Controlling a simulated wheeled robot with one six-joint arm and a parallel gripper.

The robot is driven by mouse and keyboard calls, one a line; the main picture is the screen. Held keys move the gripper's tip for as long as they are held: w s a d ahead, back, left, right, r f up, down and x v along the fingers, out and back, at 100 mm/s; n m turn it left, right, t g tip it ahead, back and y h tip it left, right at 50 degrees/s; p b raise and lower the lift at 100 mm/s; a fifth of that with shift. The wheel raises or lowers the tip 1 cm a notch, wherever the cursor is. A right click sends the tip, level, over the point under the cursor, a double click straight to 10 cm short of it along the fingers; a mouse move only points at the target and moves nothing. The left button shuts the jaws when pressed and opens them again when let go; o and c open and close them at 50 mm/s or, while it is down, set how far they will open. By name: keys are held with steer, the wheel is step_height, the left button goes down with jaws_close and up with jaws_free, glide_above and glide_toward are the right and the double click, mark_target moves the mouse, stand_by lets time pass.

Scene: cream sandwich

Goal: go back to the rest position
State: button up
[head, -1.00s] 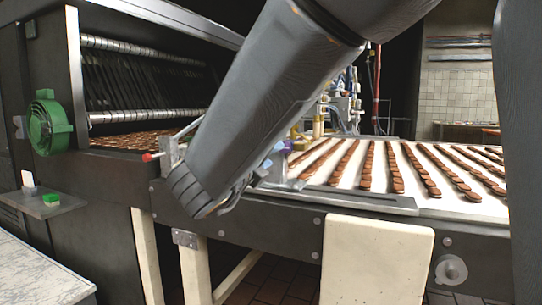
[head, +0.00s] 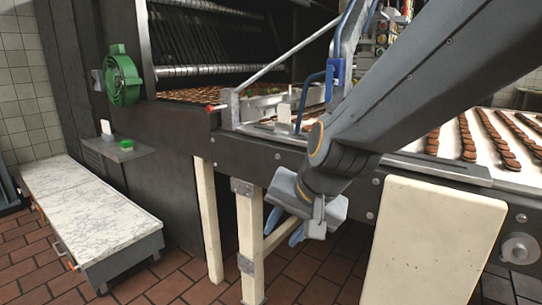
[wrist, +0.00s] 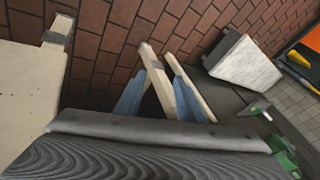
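My gripper (head: 284,230) hangs below the edge of the conveyor machine in the head view, in front of its cream legs. In the wrist view its two blue-grey fingers (wrist: 157,75) stand apart with nothing between them but floor and a cream leg behind. My arm reaches in from the upper right of the head view and bends down at the wrist. The gripper looks clear of the machine, though its exact gap to the legs is hard to judge.
The conveyor (head: 480,168) carries rows of brown biscuits. A cream panel (head: 435,240) stands at front right. A marble-topped bench (head: 85,208) is at left, below a small shelf with a green button (head: 127,145). Tiled floor (head: 175,285) lies open between bench and legs.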

steer(key=s+d+f+n+g+h+p, duration=0.1)
steer(key=s+d+f+n+g, duration=0.2)
steer(key=s, duration=0.4)
steer(key=s+d+n+g+h, duration=0.2)
steer(key=s+d+n, duration=0.1)
steer(key=s+d, duration=0.3)
steer(key=d+r+m+p, duration=0.2)
steer(key=d+r+p, duration=0.5)
steer(key=p, duration=0.8)
steer(key=shift+d+r+m, duration=0.25)
steer(key=shift+d+m, duration=0.05)
steer(key=shift+d, duration=0.05)
steer(key=shift+s, duration=0.1)
steer(key=shift+c, duration=1)
steer(key=shift+a, duration=0.15)
steer(key=shift+c, duration=0.3)
